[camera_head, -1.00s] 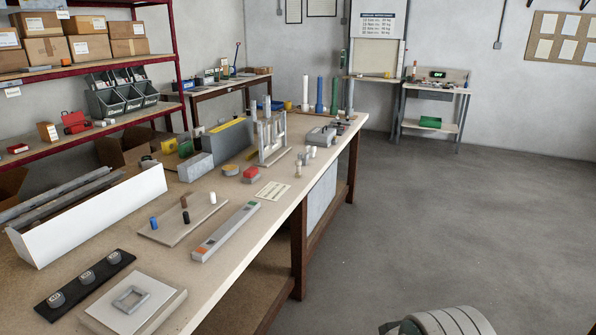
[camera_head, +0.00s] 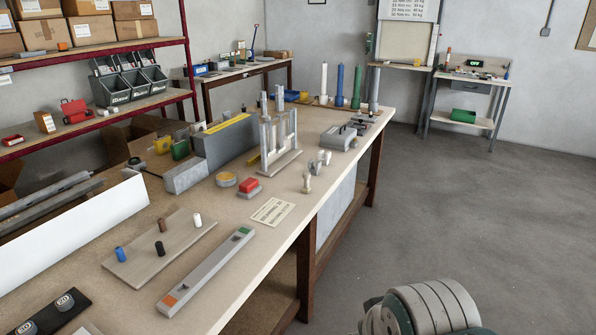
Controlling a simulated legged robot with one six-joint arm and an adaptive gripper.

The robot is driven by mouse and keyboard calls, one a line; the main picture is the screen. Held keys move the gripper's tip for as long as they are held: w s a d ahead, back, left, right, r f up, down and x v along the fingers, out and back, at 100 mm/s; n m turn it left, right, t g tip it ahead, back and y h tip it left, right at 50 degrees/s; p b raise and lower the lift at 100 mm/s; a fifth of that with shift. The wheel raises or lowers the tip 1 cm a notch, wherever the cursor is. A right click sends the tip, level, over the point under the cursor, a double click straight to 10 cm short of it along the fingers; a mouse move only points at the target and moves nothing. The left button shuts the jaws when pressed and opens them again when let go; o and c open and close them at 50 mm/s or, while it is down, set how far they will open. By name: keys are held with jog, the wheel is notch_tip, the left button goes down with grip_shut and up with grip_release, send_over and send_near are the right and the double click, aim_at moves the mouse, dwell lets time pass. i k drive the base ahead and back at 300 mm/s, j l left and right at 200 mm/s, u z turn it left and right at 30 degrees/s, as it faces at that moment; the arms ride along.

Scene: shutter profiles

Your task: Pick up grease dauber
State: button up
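I cannot say for certain which thing is the grease dauber. One candidate is a small, pale, upright piece (camera_head: 307,182) near the workbench's right edge, left of the aisle. Another small pale and grey piece (camera_head: 320,160) lies just behind it. Both are too small to make out clearly, and both stand on the long workbench (camera_head: 238,293). A rounded grey part of my own arm shows at the bottom right, over the floor and apart from the bench. My gripper is not in view.
A peg board (camera_head: 150,262), a long grey bar (camera_head: 205,275), a paper card (camera_head: 272,212) and a metal stand (camera_head: 280,160) occupy the bench. Coloured tubes (camera_head: 340,85) stand at its far end. Open grey floor (camera_head: 470,210) lies to the right. A red-framed shelf (camera_head: 110,115) stands at left.

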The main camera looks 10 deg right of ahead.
aim_at(307, 175)
jog(key=i+l+u, duration=0.3)
jog(key=i+l, duration=0.6)
jog(key=i, duration=0.15)
jog(key=i+l+u, duration=0.3)
jog(key=i+l, duration=0.65)
jog(key=l, duration=0.25)
